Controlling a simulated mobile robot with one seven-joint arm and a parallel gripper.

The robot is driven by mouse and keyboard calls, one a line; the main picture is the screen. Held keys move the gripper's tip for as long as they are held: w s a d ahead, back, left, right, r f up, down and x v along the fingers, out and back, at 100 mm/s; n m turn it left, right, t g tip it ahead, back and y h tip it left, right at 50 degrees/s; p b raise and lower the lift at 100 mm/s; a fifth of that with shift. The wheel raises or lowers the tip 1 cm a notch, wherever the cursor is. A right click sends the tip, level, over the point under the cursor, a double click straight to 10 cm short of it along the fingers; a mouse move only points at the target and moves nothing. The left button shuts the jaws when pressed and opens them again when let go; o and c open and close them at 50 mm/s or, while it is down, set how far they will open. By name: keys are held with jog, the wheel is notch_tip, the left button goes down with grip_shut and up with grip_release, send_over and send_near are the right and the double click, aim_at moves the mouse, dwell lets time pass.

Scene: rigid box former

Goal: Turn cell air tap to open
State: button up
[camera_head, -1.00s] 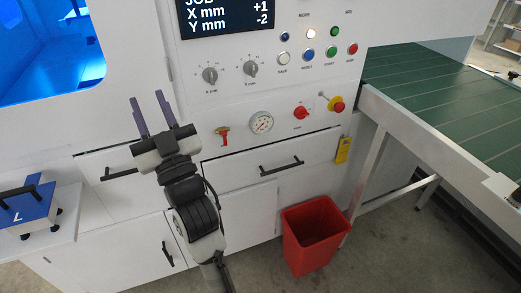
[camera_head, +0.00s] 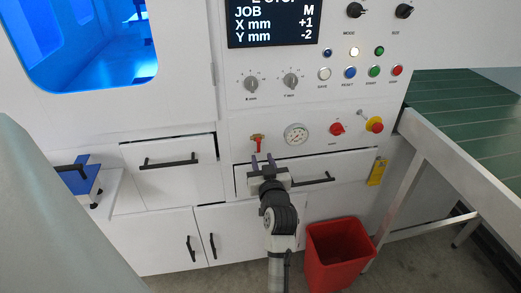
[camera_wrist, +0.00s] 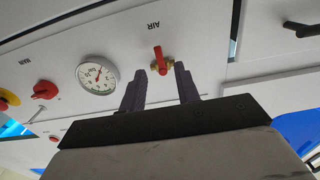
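The air tap (camera_head: 257,141) has a red lever and brass fittings and sits on the white panel, left of the gauge. In the wrist view the tap (camera_wrist: 159,60) shows beside the upside-down label AIR. Its lever runs nearly up and down in that picture, across the brass fittings. My gripper (camera_head: 263,160) is open and empty, just below the tap in the head view. In the wrist view its two fingers (camera_wrist: 160,78) stand left and right of the tap. I see no clear contact, and the exact depth gap cannot be told.
The round gauge (camera_head: 296,134), a red knob (camera_head: 337,128) and a red-yellow stop button (camera_head: 374,124) lie right of the tap. A drawer with a black handle (camera_head: 315,181) is below. A red bin (camera_head: 338,255) stands on the floor. A conveyor (camera_head: 460,115) is at right.

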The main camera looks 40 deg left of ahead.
aim_at(259, 148)
jog(key=shift+x, duration=2.25)
grip_shut()
